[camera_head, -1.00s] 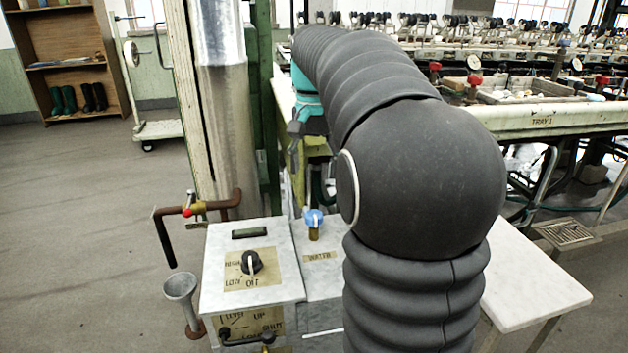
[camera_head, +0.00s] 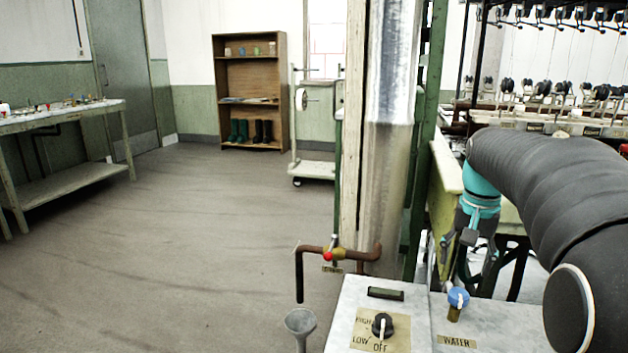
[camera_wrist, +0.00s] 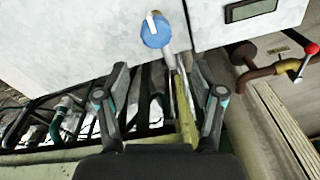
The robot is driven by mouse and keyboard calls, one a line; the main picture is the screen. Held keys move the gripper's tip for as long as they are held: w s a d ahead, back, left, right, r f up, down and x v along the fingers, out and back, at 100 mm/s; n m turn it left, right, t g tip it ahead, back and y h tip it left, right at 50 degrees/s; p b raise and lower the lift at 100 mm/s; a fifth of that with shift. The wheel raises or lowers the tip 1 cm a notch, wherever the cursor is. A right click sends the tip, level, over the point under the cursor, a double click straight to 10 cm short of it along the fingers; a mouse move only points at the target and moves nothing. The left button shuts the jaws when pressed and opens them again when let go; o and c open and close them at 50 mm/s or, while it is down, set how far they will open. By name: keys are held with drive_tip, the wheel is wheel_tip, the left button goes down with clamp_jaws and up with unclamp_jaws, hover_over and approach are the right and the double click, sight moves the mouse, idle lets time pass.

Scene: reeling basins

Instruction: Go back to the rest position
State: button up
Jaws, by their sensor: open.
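My gripper (camera_head: 465,265) hangs below the teal wrist, left of my dark sleeved arm, and points downward behind the grey-white control box. In the wrist view my gripper (camera_wrist: 158,68) has its two fingers spread apart with nothing held between them. The blue water knob (camera_head: 458,298) on the box stands in front of the gripper in the head view. In the wrist view the blue knob (camera_wrist: 155,30) lies just beyond the fingertips; I cannot tell the exact gap.
The control box (camera_head: 360,305) with a black dial (camera_head: 382,325) stands at the front. A brown pipe with a red-handled valve (camera_head: 328,256) and a metal column (camera_head: 390,130) rise beside it. Reeling machinery (camera_head: 560,95) fills the right. Open floor (camera_head: 220,230) lies left.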

drive_tip(key=s+a+f+n+t, duration=0.2)
drive_tip(key=s+a, duration=0.5)
drive_tip(key=s, duration=0.4)
drive_tip(key=s+a+f+n+t, duration=0.2)
drive_tip(key=s+a+f+n, duration=0.2)
drive_tip(key=s+a, duration=0.3)
drive_tip(key=shift+s+a+f+n+t, duration=0.35)
drive_tip(key=shift+s+f, duration=0.2)
drive_tip(key=shift+s, duration=1.4)
